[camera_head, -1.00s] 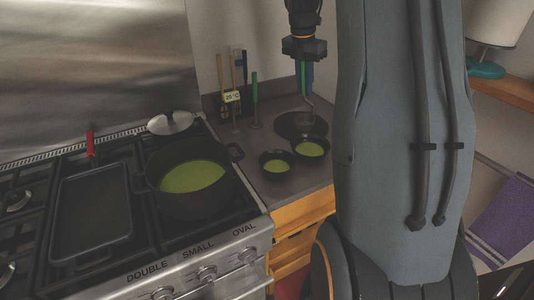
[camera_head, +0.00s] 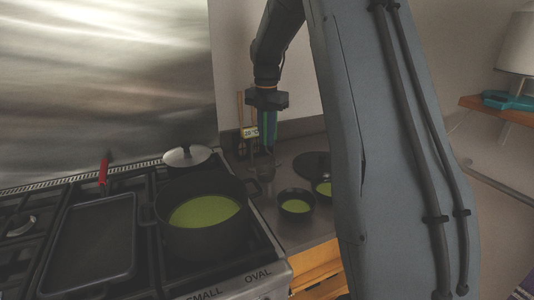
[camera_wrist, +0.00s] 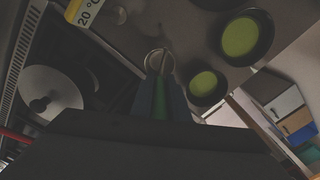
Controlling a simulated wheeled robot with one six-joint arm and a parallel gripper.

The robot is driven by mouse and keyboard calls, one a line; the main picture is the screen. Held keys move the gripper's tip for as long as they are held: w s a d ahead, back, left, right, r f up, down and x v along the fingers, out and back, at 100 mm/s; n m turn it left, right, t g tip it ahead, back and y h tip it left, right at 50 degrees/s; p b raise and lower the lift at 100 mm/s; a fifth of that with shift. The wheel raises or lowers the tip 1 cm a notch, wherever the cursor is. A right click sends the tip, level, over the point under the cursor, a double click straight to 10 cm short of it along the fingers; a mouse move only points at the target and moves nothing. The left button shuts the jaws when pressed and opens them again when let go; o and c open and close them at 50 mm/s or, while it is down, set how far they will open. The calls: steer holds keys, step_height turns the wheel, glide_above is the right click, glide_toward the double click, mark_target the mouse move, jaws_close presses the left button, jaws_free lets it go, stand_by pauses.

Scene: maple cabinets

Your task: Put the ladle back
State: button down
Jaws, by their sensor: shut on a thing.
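My gripper (camera_head: 268,125) is shut on the ladle's green handle, above the back of the counter. In the wrist view the green handle (camera_wrist: 160,105) runs between the fingers and the round metal ladle bowl (camera_wrist: 158,60) hangs beyond them. In the head view the ladle bowl (camera_head: 265,172) hangs low over the counter. The utensil rack stands behind, with a wooden handle (camera_head: 240,105) and a yellow-edged "20 °C" tag (camera_head: 250,132). My gripper covers part of the rack in the head view. The tag also shows in the wrist view (camera_wrist: 82,10).
A black pot (camera_head: 203,222) of green soup stands on the stove, with a metal lid (camera_head: 187,156) behind it. A soup bowl (camera_head: 296,205) and a second bowl (camera_head: 323,188), partly behind my arm, stand on the counter. A dark round plate (camera_head: 312,164) lies behind them.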

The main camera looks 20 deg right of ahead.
steer(key=shift+f+p, duration=0.7)
steer(key=shift+f, duration=1.75)
steer(key=c, duration=1.7)
jaws_free()
step_height(320, 180, up, 12)
steer(key=b, duration=0.4)
